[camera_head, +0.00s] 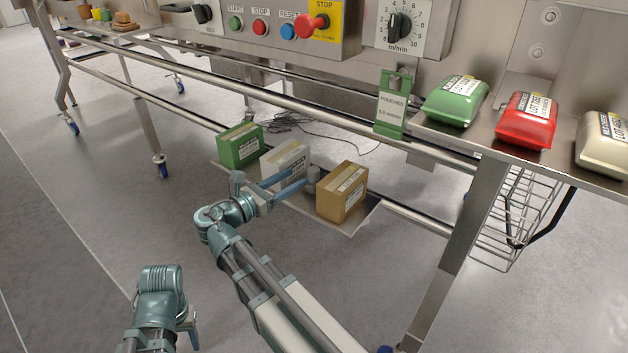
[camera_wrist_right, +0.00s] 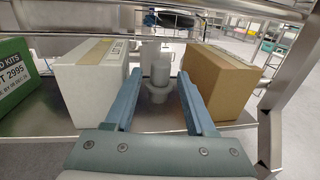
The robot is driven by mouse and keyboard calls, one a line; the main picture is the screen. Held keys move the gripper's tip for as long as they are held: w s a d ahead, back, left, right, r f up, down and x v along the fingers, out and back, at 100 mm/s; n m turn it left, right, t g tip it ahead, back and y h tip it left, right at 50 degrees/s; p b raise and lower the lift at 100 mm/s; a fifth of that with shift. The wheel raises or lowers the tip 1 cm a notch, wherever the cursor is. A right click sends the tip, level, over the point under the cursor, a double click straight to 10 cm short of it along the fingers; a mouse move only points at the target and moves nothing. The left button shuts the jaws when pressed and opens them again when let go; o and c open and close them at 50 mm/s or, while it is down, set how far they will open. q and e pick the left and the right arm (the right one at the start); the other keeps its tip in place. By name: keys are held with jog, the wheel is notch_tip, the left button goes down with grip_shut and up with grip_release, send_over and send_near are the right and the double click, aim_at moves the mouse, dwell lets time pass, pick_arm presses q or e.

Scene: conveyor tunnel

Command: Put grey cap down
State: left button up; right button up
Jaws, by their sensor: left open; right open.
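The grey cap (camera_head: 313,175) stands on the low steel shelf (camera_head: 362,222) between the white box (camera_head: 284,162) and the brown box (camera_head: 343,190). In the right wrist view the grey cap (camera_wrist_right: 159,72) is upright, with a wider flange low down. My right gripper (camera_head: 294,179) is open, its two blue fingers on either side of the cap's line, with gaps to it in the wrist view (camera_wrist_right: 157,76). My left gripper (camera_head: 190,326) hangs low at the bottom left, away from the shelf, mostly hidden by its own wrist.
A green box (camera_head: 239,145) sits left of the white box. Rails and a leg (camera_head: 458,250) of the conveyor frame run above and beside the shelf. A wire basket (camera_head: 515,215) hangs at the right. The floor in front is clear.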

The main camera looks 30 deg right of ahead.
aim_at(313, 180)
jog(key=x, duration=0.5)
jog(key=shift+w+d, duration=0.1)
jog(key=shift+d, duration=0.1)
jog(key=shift+x, duration=2.65)
jog(key=shift+f, duration=0.15)
grip_shut()
